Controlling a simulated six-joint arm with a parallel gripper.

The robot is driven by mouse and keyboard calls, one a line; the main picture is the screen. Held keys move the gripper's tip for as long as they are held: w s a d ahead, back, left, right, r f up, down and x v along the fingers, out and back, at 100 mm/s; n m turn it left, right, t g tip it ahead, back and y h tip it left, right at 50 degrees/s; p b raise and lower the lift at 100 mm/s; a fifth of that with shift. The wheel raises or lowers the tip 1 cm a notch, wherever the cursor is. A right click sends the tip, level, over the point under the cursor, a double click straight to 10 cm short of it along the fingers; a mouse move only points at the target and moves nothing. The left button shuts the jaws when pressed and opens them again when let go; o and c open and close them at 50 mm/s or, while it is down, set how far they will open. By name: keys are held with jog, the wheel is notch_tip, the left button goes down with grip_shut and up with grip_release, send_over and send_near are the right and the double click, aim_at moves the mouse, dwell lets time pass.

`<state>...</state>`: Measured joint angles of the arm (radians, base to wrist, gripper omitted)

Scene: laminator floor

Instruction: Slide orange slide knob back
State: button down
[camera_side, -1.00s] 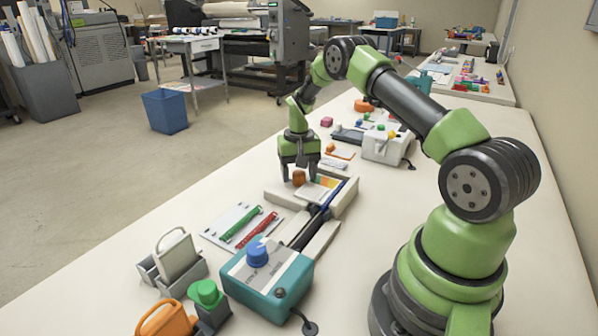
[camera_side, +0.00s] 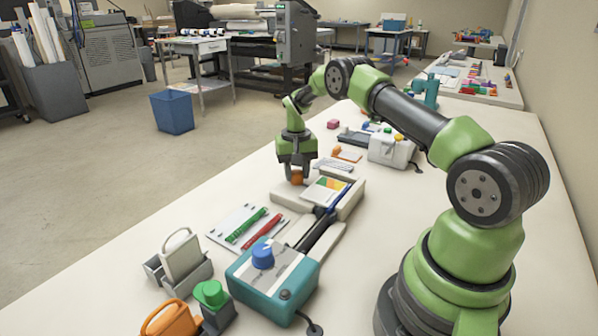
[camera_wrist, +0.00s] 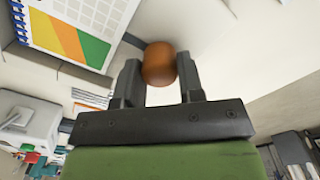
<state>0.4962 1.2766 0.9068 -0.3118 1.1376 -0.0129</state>
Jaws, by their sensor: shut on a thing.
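The orange slide knob (camera_side: 297,177) is a small rounded knob at the far left part of a pale tray-like device (camera_side: 346,206) on the bench. My gripper (camera_side: 297,172) comes down over the knob from above and is shut on it. In the wrist view the orange knob (camera_wrist: 159,64) sits between the two dark fingers of my gripper (camera_wrist: 160,82). The fingers and palm hide part of the knob in the side view, and its track cannot be made out.
A spiral-bound colour card (camera_side: 326,190) lies on the device beside the knob. A teal box with a blue dial (camera_side: 263,255) stands in front, near green and red pens on a white sheet (camera_side: 233,222). A white box (camera_side: 390,150) stands behind.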

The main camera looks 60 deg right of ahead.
jog(key=shift+w+a, duration=0.1)
jog(key=shift+w, duration=0.2)
jog(key=c, duration=0.7)
grip_release()
jog(key=shift+s, duration=0.1)
jog(key=shift+c, duration=0.2)
jog(key=shift+r, duration=0.1)
notch_tip(320, 180, up, 10)
